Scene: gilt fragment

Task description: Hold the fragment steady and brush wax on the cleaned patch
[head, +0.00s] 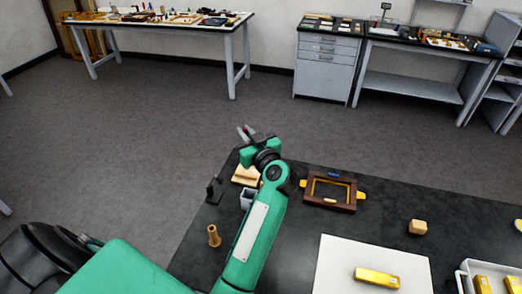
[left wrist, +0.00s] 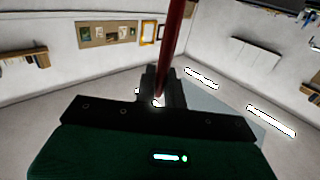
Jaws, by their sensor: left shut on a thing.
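My left gripper (head: 246,134) is raised over the far left corner of the dark table, fingers pointing away. In the left wrist view, its fingers (left wrist: 162,98) are shut on a dark red rod (left wrist: 176,45), which looks like a brush handle; its tip is not clear. A gold bar-like piece (head: 377,278), perhaps the gilt fragment, lies on a white board (head: 335,262), well apart from this gripper. A cleaned patch cannot be made out. My right gripper is out of view.
A brown and gold frame (head: 316,201) lies mid-table. A tan block (head: 418,227) sits right of it. A white tray (head: 465,282) with gold pieces is at the lower right. A small wooden post (head: 214,236) and a grey container (head: 247,197) stand at left.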

